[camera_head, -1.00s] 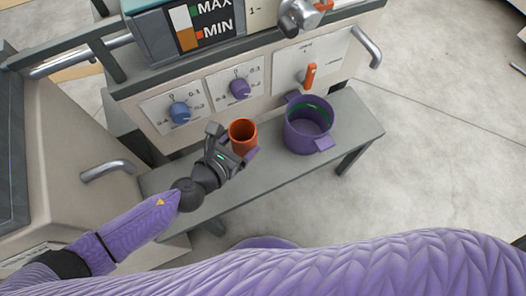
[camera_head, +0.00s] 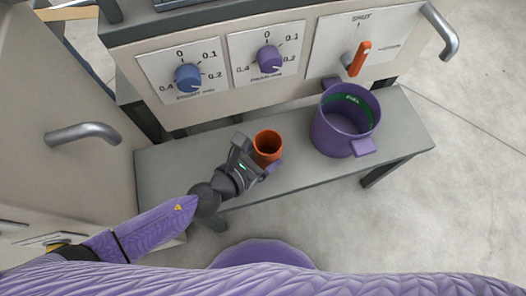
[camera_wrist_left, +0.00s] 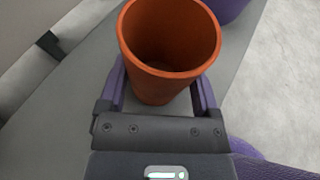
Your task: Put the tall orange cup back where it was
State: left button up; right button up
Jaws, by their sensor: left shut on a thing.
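The tall orange cup (camera_head: 267,146) is over the grey bench (camera_head: 165,172), upright and open at the top. My left gripper (camera_head: 262,158) is shut on the cup, coming from its lower left. In the left wrist view the orange cup (camera_wrist_left: 168,45) stands between the two purple fingers (camera_wrist_left: 160,88), and its inside looks empty. I cannot tell whether the cup's base touches the bench. My right gripper is not in view.
A purple pot (camera_head: 345,125) with two handles stands on the bench to the right of the cup. Behind is a panel with a blue knob (camera_head: 188,77), a purple knob (camera_head: 269,59) and an orange lever (camera_head: 356,60). The bench's left part is clear.

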pick_arm(q)
jog(key=o, duration=1.2)
jog(key=shift+f, duration=0.1)
jog(key=shift+r, duration=0.2)
jog(key=v, duration=1.1)
jog(key=shift+s+a, duration=0.15)
jog(key=shift+s, duration=0.1)
jog(key=shift+s+a+r, duration=0.1)
jog(key=shift+r, duration=0.2)
